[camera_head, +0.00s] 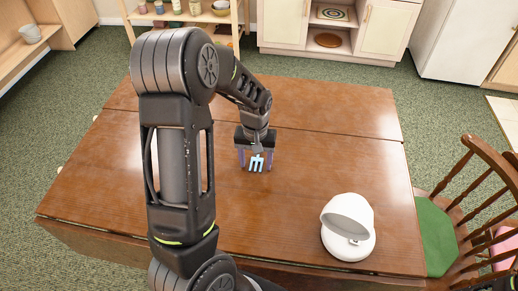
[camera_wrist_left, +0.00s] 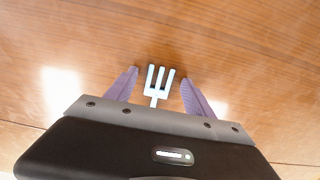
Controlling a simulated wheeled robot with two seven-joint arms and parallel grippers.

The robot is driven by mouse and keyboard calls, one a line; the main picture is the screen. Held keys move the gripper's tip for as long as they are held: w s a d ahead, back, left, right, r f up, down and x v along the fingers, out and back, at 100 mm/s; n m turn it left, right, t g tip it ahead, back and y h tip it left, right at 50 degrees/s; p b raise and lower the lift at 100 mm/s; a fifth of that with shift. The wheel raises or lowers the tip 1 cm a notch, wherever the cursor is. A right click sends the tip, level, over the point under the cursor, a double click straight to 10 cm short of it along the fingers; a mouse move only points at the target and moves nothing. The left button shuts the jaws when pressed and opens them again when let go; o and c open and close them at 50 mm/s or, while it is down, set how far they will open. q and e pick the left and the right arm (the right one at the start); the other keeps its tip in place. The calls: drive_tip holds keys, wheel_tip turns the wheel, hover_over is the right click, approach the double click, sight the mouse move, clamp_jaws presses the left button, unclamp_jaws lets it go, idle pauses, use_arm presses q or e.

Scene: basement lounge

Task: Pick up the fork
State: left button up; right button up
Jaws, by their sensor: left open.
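A light blue fork (camera_head: 256,163) shows at my left gripper over the wooden table (camera_head: 310,160). Its tines point towards the front edge of the table. My left gripper (camera_head: 255,160) is open, pointing down, with one purple finger on each side of the fork. In the left wrist view the fork's tines and neck (camera_wrist_left: 157,82) show between the spread fingers (camera_wrist_left: 157,82), with a gap on both sides. The fork's handle is hidden under the gripper body. I cannot tell whether the fingertips touch the table. My right gripper is not in view.
A white rounded object with an open hollow (camera_head: 348,228) stands at the table's front right. A wooden chair with a green seat (camera_head: 436,235) is at the right edge. My left arm hides part of the table's left side. The table's middle right is clear.

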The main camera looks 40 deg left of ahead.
use_arm(q)
drive_tip(key=shift+c, duration=0.4)
clamp_jaws()
idle(0.7)
